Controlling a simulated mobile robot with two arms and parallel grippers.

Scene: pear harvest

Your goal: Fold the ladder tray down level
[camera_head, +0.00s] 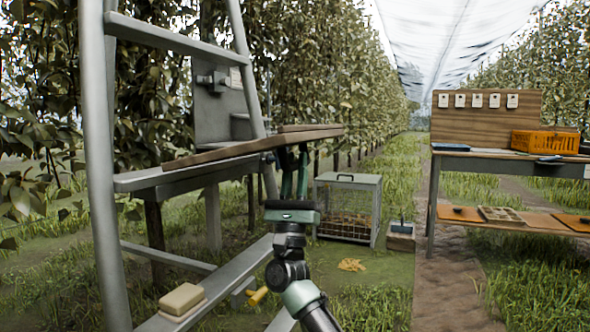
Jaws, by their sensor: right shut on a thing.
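The ladder tray (240,145), a brown wooden board, is at the grey metal ladder (97,180), just above a rung. It lies nearly flat, seen almost edge-on, so I cannot tell whether it is fully level. My right gripper (293,154) reaches up from below and is shut on the tray's near edge, right of its middle. The fingertips are partly hidden by the board. My left gripper is not in view.
A beige block (182,300) lies on a low ladder step. A wire cage (348,208) stands on the grass behind my arm. At right is a workbench (480,153) with an orange crate (545,142).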

